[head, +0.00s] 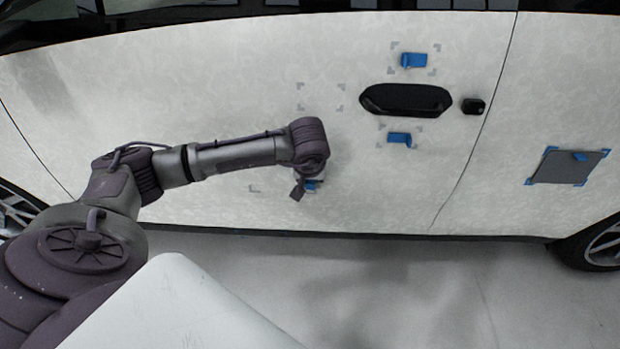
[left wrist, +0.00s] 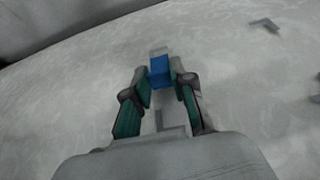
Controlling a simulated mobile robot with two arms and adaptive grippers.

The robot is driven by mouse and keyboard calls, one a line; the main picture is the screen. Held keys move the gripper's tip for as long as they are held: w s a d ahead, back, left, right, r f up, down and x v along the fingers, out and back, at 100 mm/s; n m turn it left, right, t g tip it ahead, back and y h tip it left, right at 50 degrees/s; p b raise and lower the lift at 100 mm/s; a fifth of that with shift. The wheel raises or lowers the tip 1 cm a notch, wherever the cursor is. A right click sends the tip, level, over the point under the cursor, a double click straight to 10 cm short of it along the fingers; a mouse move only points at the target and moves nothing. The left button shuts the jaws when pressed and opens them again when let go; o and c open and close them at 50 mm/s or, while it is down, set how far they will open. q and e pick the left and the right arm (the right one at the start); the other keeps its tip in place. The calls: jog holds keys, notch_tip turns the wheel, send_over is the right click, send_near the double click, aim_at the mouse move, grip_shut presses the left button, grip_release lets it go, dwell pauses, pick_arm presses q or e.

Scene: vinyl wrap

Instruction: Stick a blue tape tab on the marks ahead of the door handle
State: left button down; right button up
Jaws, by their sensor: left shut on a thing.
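My left gripper (head: 304,188) is low in front of the pale door panel, below and left of the black door handle (head: 405,100). It is shut on a blue tape tab (head: 311,186), which shows between the fingertips in the left wrist view (left wrist: 160,74). I cannot tell whether the tab touches the panel. Grey corner marks (head: 301,87) left of the handle enclose bare panel. One blue tab (head: 414,60) sits within marks above the handle, another (head: 399,139) within marks below it. My right gripper is not in view.
A grey square patch (head: 562,168) with blue corners and a blue tab (head: 580,156) is on the panel at right. A small black block (head: 473,106) sits right of the handle. The floor (head: 400,290) is clear.

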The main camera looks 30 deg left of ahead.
pick_arm(q)
jog(key=s+d, duration=0.3)
jog(key=s, duration=0.3)
jog(key=shift+d+p, duration=0.3)
jog(key=shift+p, duration=0.1)
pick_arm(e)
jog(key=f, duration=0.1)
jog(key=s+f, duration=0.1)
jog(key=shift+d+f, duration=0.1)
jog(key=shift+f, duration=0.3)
